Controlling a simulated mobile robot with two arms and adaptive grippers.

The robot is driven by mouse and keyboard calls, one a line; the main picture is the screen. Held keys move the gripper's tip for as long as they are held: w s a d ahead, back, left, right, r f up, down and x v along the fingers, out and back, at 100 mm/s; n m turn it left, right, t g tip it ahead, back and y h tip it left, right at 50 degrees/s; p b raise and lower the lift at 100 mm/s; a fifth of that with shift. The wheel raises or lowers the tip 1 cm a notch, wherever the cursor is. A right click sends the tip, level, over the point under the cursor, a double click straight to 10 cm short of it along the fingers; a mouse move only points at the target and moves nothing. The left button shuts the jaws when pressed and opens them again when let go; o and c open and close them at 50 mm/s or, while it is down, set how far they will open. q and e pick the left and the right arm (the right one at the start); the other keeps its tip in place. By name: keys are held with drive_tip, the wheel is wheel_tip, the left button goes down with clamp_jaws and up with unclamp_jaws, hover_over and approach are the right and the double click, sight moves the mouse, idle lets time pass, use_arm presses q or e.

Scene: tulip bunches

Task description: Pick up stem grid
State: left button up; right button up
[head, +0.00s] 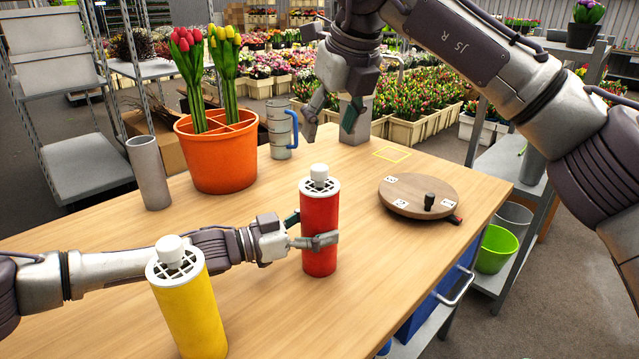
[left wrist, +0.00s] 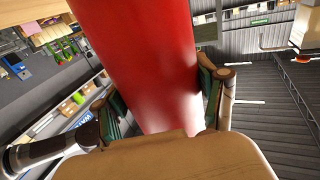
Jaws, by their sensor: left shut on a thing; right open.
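A red cylinder (head: 319,238) stands upright on the table, with a white stem grid (head: 319,187) and its white knob on top. My left gripper (head: 312,229) is shut around the red cylinder's side. In the left wrist view the red cylinder (left wrist: 140,60) fills the space between the fingers (left wrist: 165,112). A yellow cylinder (head: 190,310) stands at the front left with another white stem grid (head: 174,263) and knob on top. My right gripper (head: 329,130) is open and empty, pointing down above the back of the table, behind the red cylinder.
An orange pot (head: 217,160) holds red tulips (head: 187,60) and yellow tulips (head: 225,60). A grey tube (head: 149,172) and a grey jug with blue handle (head: 281,130) stand beside it. A round wooden board (head: 412,197) lies at right. A yellow outlined square (head: 392,154) is bare.

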sight(320, 166)
drive_tip(key=x, duration=1)
drive_tip(key=shift+s, duration=0.2)
drive_tip(key=c, duration=1.1)
drive_tip(key=shift+o, duration=0.2)
wheel_tip(320, 166, up, 10)
use_arm(q)
drive_tip(key=o, duration=1.5)
drive_tip(key=shift+a, duration=0.1)
